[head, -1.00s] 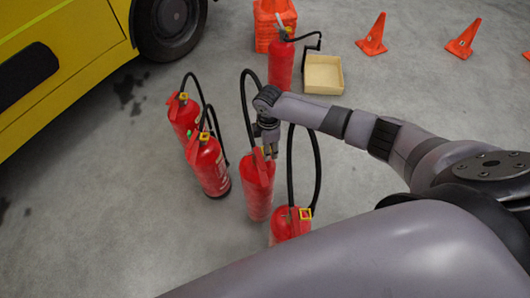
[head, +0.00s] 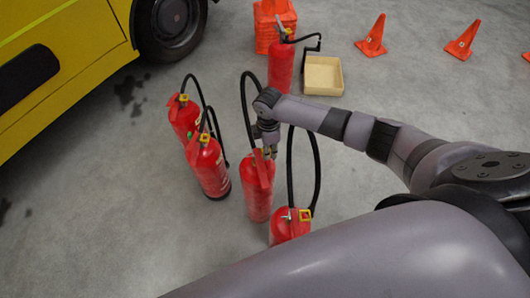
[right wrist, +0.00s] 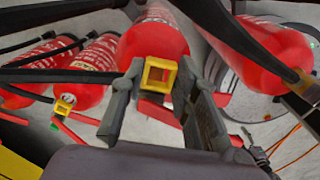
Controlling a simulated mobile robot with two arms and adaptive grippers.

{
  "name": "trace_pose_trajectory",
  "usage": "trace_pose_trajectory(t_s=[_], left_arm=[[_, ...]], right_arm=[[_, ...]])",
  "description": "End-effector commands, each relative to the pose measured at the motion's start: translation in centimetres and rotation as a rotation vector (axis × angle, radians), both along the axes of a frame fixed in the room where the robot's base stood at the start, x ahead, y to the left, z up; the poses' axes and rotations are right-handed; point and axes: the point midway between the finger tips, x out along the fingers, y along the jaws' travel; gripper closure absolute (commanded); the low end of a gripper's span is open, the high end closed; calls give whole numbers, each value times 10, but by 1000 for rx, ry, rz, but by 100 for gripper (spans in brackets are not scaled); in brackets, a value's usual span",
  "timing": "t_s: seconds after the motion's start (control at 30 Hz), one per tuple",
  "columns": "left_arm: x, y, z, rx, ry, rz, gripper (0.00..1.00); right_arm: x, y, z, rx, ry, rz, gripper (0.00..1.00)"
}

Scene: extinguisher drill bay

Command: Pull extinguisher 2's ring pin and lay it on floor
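Several red extinguishers stand on the floor; I cannot read a number on them. My right gripper (head: 269,150) is at the head of the middle extinguisher (head: 258,190). In the right wrist view this extinguisher (right wrist: 155,38) lies straight ahead. Its square yellow ring pin (right wrist: 158,89) sits between the two fingers of my right gripper (right wrist: 163,88). The fingers are apart, with small gaps seeming to show beside the ring. In the head view the gripper mostly hides this ring. My left gripper is not in view.
Close by stand a front extinguisher (head: 290,230), two on the left (head: 208,172) (head: 184,122) and one behind (head: 281,68), with looping black hoses. A tan open box (head: 323,88), orange cones (head: 371,36) and a yellow vehicle (head: 70,50) are farther off. Floor at lower left is clear.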

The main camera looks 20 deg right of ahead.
Motion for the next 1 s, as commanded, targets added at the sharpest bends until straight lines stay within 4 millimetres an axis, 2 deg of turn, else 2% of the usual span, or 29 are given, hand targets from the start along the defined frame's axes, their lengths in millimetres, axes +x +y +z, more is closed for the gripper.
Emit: trace_pose_trajectory(t_s=[0.33, 0.6, 1.0], left_arm=[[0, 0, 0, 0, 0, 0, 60], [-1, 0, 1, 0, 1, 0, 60], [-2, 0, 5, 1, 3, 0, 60]], right_arm=[[0, 0, 0, 0, 0, 0, 100], [0, -2, 0, 0, 0, -1, 100], [-3, -17, 0, -1, 0, -1, 100]])
